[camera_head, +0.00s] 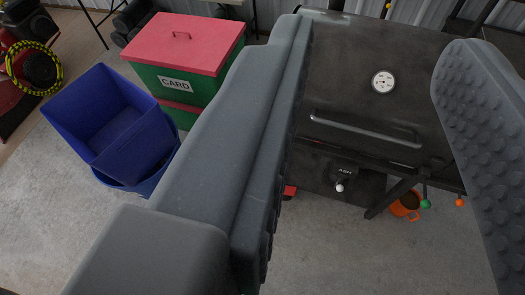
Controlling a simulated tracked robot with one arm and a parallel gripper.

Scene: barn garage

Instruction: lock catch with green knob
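The green knob (425,203) is a small ball at the lower end of a short dark stem, below the front right of a black barrel grill (350,90). The catch it belongs to is too small and dark to make out, so I cannot tell whether it is locked. An orange knob (460,202) hangs just right of it. My gripper (378,40) is open and empty, with its two ridged grey fingers wide apart. The grill and the green knob show between the fingers, beyond them. The right finger hides the grill's right end.
The grill has a grey handle bar (365,129), a dial (383,82) and an ash drawer with a white knob (340,188). An orange bucket (403,207) stands by its leg. Blue bins (105,120) and a green card box with a red lid (185,45) stand left.

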